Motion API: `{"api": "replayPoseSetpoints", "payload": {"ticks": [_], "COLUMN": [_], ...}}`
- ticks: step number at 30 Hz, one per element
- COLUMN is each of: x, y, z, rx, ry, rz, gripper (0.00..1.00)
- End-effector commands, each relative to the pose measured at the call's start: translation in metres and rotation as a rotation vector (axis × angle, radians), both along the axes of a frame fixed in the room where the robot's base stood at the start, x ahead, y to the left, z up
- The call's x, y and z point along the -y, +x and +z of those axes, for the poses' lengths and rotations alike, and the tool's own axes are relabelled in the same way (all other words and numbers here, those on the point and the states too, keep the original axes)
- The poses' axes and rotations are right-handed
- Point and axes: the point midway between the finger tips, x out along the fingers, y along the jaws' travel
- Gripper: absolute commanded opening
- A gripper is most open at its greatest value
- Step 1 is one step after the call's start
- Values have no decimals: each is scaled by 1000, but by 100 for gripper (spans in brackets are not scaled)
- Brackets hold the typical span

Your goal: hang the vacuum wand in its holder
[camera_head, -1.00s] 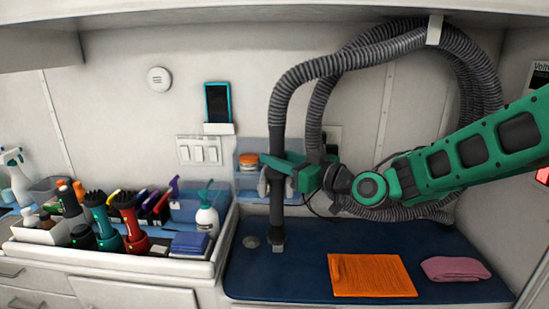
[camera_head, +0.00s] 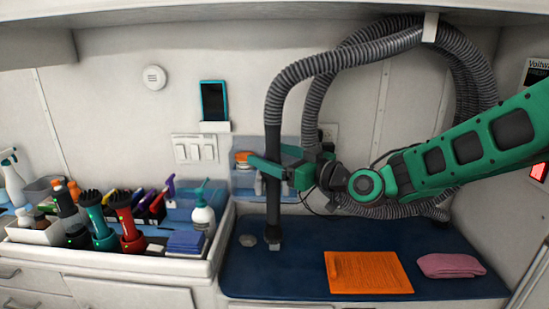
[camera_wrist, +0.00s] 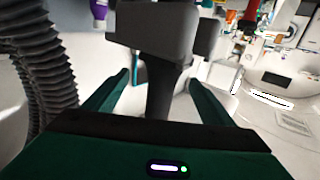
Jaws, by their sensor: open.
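The vacuum wand (camera_head: 273,215) is a dark tube, upright below the end of the ribbed grey hose, its foot at the blue counter near the back wall. My gripper (camera_head: 274,172) is at its upper part, with green fingers on either side of the tube. In the wrist view the dark wand (camera_wrist: 165,92) shows between the spread fingers, with grey blocks beyond them. The jaws are open around the wand; whether either finger touches it is unclear. I cannot clearly make out the holder; the gripper covers the wall area behind the wand.
The hose (camera_head: 340,62) loops up through a white bracket (camera_head: 431,28). An orange cloth (camera_head: 368,273) and a pink cloth (camera_head: 449,265) lie on the blue counter (camera_head: 300,277). Clippers and bottles crowd the white tray (camera_head: 160,257) at left.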

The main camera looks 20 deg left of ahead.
Motion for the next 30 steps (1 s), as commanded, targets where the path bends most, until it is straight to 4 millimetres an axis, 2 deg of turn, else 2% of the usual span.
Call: {"api": "replayPoseSetpoints", "payload": {"ticks": [30], "x": [35], "y": [-16], "z": [0], "rx": [0], "ry": [0], "rz": [-1], "gripper": [77]}}
